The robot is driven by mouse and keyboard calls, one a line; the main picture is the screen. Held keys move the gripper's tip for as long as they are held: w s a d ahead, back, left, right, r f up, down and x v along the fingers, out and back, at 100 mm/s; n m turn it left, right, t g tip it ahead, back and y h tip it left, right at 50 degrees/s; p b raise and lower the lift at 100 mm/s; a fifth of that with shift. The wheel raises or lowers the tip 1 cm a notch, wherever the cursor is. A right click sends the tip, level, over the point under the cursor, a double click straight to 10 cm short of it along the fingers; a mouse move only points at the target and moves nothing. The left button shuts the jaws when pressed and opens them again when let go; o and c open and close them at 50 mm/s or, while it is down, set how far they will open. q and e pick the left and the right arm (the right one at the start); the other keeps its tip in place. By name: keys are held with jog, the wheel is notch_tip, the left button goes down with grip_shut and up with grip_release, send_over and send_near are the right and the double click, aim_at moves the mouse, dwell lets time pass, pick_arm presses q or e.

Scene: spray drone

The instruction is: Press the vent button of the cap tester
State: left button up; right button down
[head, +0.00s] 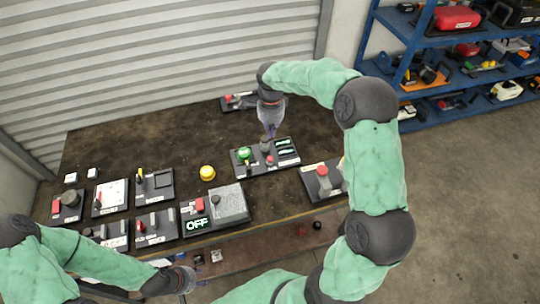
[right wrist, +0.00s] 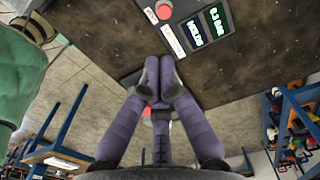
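The cap tester (head: 239,168) appears to be the dark panel at the table's middle. It has a green round part (head: 244,154), a red button (head: 270,160) and lit displays (head: 287,148). In the right wrist view the displays (right wrist: 205,28) read HOLDS and 0.3 BAR; a red button (right wrist: 163,10) with a white label is beside them. The label is too small to read. My right gripper (head: 270,134) points down above the panel's back edge; its fingertips (right wrist: 153,62) are together and empty, apart from the red button. My left gripper (head: 190,276) is low at the front left; its fingers are unclear.
A panel with a red knob (head: 322,170) stands right of the tester. A yellow round button (head: 207,172) and a panel showing OFF (head: 197,224) are left of it. Another panel (head: 238,102) lies at the back. Blue shelves (head: 410,90) stand beyond the table's right side.

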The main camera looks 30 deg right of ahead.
aim_at(271, 160)
notch_tip(271, 160, down, 14)
jog(key=b, duration=0.3)
dwell(0.4)
jog(key=shift+f, duration=0.2)
